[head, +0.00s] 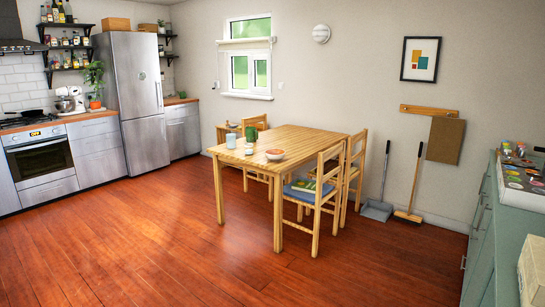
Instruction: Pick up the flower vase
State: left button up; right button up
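No flower vase with flowers can be made out for certain. On the wooden dining table (300,138), toward its left end, stand a green upright object (251,134), a small pale vessel (249,149) and a light greenish cup-like object (231,141). They are too small to tell whether one is the vase. A bowl with reddish contents (275,154) stands nearer the table's front edge. Neither of my grippers is in view.
Wooden chairs stand around the table; the front one (313,190) has a blue cushion with something on it. A green cabinet (482,240) lines the right edge. A broom (409,205) and dustpan (377,210) lean at the wall. The wooden floor at front left is clear.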

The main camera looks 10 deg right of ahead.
aim_at(249, 141)
jog(key=i+u, duration=0.2)
jog(key=i, duration=2.55)
jog(key=i+j+z, duration=0.1)
jog(key=i+z, duration=0.2)
jog(key=i, duration=0.25)
jog(key=i+j+z, duration=0.3)
jog(key=i, duration=0.2)
jog(key=i+j+z, duration=0.3)
jog(key=i, duration=0.2)
jog(key=i+j+z, duration=0.3)
jog(key=z, duration=0.15)
jog(key=i+j+z, duration=0.4)
jog(key=j+z, duration=0.45)
jog(key=i+j+z, duration=0.1)
jog(key=j, duration=0.3)
jog(key=i+j+z, duration=0.15)
jog(key=j, duration=0.25)
